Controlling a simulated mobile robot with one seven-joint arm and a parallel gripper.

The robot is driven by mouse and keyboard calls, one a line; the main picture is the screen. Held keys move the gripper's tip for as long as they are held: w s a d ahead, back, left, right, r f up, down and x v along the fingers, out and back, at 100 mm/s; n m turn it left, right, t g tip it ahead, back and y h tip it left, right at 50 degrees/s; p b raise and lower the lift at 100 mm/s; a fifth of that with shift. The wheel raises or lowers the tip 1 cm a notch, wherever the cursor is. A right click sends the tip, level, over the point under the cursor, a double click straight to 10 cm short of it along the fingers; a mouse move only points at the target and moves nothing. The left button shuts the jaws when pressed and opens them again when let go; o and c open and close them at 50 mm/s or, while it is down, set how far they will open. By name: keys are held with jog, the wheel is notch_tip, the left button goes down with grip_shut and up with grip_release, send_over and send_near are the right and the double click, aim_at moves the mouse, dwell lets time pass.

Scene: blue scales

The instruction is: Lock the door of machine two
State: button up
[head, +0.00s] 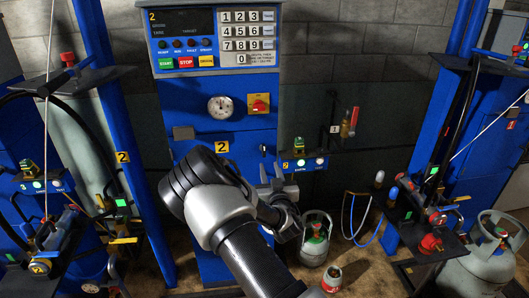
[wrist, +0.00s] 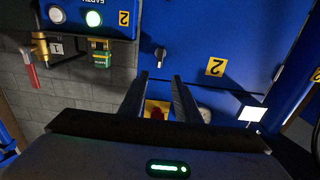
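A small dark lock or knob (head: 263,148) sits right of that label. In the head view my gripper (head: 284,197) is in front of the cabinet's lower right; my arm hides part of the panel.
A side shelf with buttons and a green-topped fitting (head: 298,145) juts out at right. Gas cylinders (head: 315,238) stand on the floor. Other blue stations flank both sides.

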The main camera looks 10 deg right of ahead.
aim_at(264, 150)
jog(key=w, duration=1.2)
jog(key=shift+d, duration=0.1)
jog(key=shift+s, duration=0.1)
jog(key=shift+c, duration=0.2)
grip_shut()
